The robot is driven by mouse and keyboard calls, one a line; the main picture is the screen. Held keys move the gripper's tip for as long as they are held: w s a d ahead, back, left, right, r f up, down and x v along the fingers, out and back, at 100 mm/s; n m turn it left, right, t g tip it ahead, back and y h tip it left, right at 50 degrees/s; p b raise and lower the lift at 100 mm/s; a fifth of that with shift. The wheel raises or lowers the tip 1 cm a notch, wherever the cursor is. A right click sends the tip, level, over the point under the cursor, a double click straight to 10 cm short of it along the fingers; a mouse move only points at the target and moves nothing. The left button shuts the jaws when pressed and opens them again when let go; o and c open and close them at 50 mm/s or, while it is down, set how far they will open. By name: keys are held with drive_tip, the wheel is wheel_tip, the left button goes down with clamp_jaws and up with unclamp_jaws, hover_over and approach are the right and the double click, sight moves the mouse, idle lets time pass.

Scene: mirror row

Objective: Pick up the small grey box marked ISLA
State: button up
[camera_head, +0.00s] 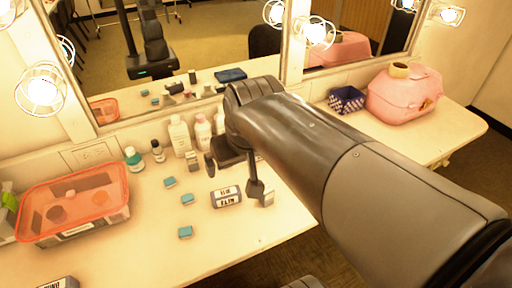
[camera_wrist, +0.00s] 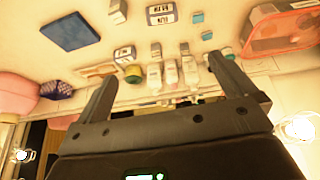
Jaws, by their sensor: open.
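No marking reads clearly as ISLA. A small grey box with a white label (camera_head: 226,197) lies on the counter below my gripper in the head view; it also shows at the top of the wrist view (camera_wrist: 161,14). Another small labelled grey box (camera_wrist: 124,53) lies nearer the mirror in the wrist view; my arm seems to hide it in the head view. A third labelled box (camera_head: 60,284) is cut off at the head view's bottom left. My gripper (camera_head: 232,178) is open and empty above the counter; its fingers also frame the wrist view (camera_wrist: 162,68).
Several bottles (camera_head: 179,136) stand along the mirror. Small blue blocks (camera_head: 187,199) lie left of the labelled box. An orange-lidded tub (camera_head: 74,222) is at left; a pink case (camera_head: 403,95) and a dark basket (camera_head: 346,100) are at right. A blue pad (camera_wrist: 70,32) lies flat.

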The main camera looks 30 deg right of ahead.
drive_tip(key=w+d+f+g, duration=0.1)
drive_tip(key=w+d+f, duration=0.15)
drive_tip(key=w, duration=0.45)
drive_tip(key=w+d+f+g, duration=0.1)
drive_tip(key=w+d+f, duration=0.1)
drive_tip(key=w+d, duration=0.35)
drive_tip(key=w+d+f+g, duration=0.1)
drive_tip(key=w+d+f, duration=0.1)
drive_tip(key=w, duration=0.6)
drive_tip(key=w+d+f, duration=0.3)
drive_tip(key=f, duration=0.2)
drive_tip(key=w+d+f+g, duration=0.1)
drive_tip(key=w+d+f, duration=0.2)
drive_tip(key=d+f, duration=0.1)
drive_tip(key=w+d+f+g, duration=0.1)
drive_tip(key=w+d+f, duration=0.2)
drive_tip(key=f, duration=0.3)
drive_tip(key=shift+w+d+f, duration=0.2)
drive_tip(key=shift+d+f, duration=0.05)
drive_tip(key=shift+d, duration=0.05)
wheel_tip(320, 180, down, 5)
drive_tip(key=shift+r, duration=0.15)
wheel_tip(320, 180, down, 6)
drive_tip(key=shift+s+a+r, duration=0.15)
drive_tip(key=shift+c, duration=0.6)
drive_tip(key=c, duration=0.6)
